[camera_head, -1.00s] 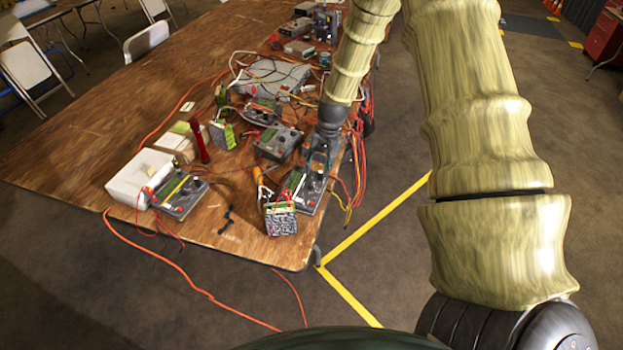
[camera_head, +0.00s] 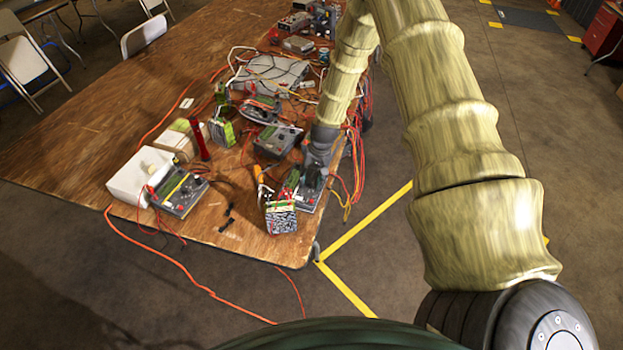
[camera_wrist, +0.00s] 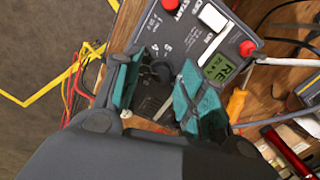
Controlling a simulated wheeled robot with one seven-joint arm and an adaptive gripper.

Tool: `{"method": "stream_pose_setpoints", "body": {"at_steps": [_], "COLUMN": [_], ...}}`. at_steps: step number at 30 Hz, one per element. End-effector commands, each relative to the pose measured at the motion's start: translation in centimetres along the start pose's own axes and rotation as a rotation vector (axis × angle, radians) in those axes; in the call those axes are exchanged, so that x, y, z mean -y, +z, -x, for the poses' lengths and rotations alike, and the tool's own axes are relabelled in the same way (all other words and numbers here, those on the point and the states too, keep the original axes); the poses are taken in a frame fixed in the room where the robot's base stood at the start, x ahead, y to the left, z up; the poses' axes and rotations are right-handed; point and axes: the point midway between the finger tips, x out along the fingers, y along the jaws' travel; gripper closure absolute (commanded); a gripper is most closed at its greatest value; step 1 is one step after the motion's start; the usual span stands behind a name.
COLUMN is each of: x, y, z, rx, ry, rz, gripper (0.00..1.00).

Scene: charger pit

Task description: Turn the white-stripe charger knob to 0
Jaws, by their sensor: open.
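A grey charger (camera_wrist: 172,25) with a white patch, red terminals and a small green display fills the upper wrist view. Its dark round knob (camera_wrist: 162,72) shows between my fingers. In the head view this charger (camera_head: 308,201) sits near the table's front right corner, partly hidden by my gripper. My gripper (camera_wrist: 158,88) is open, with one teal-padded finger on each side of the knob. I cannot tell whether the pads touch it. I cannot read which mark the knob points to. In the head view my gripper (camera_head: 315,172) is over the charger.
A yellow-striped charger (camera_head: 182,193) and a white box (camera_head: 132,178) stand to the left. A battery pack (camera_head: 281,217) sits just in front. Another charger (camera_head: 277,139) is behind. Loose red and yellow cables (camera_head: 360,150) hang at the right table edge.

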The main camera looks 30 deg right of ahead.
Motion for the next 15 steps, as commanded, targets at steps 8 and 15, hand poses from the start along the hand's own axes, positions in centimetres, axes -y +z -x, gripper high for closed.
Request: {"method": "stream_pose_setpoints", "body": {"at_steps": [8, 15], "x": [-0.01, -0.02], "y": [0.01, 0.02], "z": [-0.01, 0.0], "rx": [0.0, 0.0], "ry": [0.0, 0.0], "rz": [0.0, 0.0], "gripper": [0.74, 1.0]}}
